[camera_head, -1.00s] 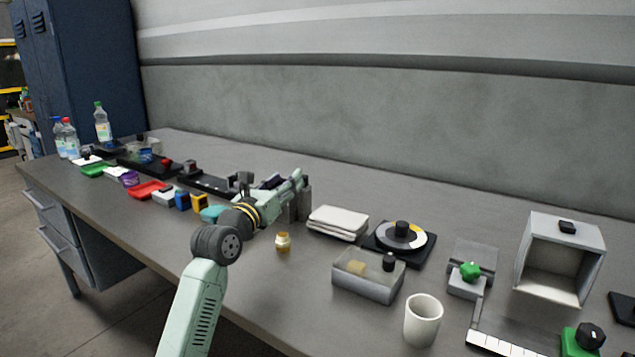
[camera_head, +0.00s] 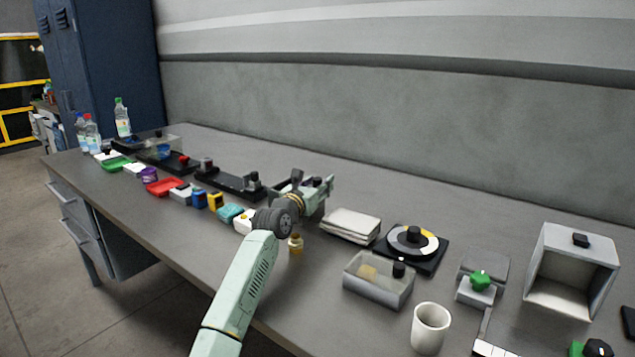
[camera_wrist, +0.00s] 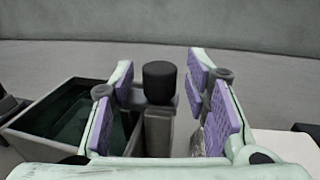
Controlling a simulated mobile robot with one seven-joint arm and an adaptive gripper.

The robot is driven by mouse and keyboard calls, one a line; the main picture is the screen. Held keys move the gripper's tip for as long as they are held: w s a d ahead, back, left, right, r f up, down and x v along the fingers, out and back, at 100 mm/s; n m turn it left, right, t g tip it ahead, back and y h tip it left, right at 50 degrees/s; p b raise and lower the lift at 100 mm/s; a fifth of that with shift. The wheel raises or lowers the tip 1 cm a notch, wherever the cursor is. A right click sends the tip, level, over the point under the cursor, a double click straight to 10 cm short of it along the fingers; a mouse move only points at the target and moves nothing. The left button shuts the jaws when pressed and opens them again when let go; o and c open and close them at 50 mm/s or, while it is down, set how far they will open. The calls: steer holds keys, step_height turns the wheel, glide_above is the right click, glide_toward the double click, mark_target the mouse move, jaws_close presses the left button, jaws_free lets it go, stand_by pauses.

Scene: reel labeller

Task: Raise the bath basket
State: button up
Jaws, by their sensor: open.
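In the wrist view my gripper (camera_wrist: 160,76) is open, with purple-padded fingers apart. A black knob on a grey post (camera_wrist: 160,84) stands upright between the fingers, with a visible gap on each side. Left of it is an open grey tank (camera_wrist: 65,118) with a dark green inside, probably the bath; the left finger covers part of it. I cannot make out a separate basket, nor how the post joins the tank. In the head view my gripper (camera_head: 322,188) is over the middle of the bench, and my arm hides most of what is there.
A white stack (camera_head: 351,225) lies right of my gripper, with a black turntable (camera_head: 437,262) beyond. Small coloured trays line the left side. The wall closes the back.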

steer(key=c, duration=0.9)
jaws_close()
steer(key=shift+a, duration=0.15)
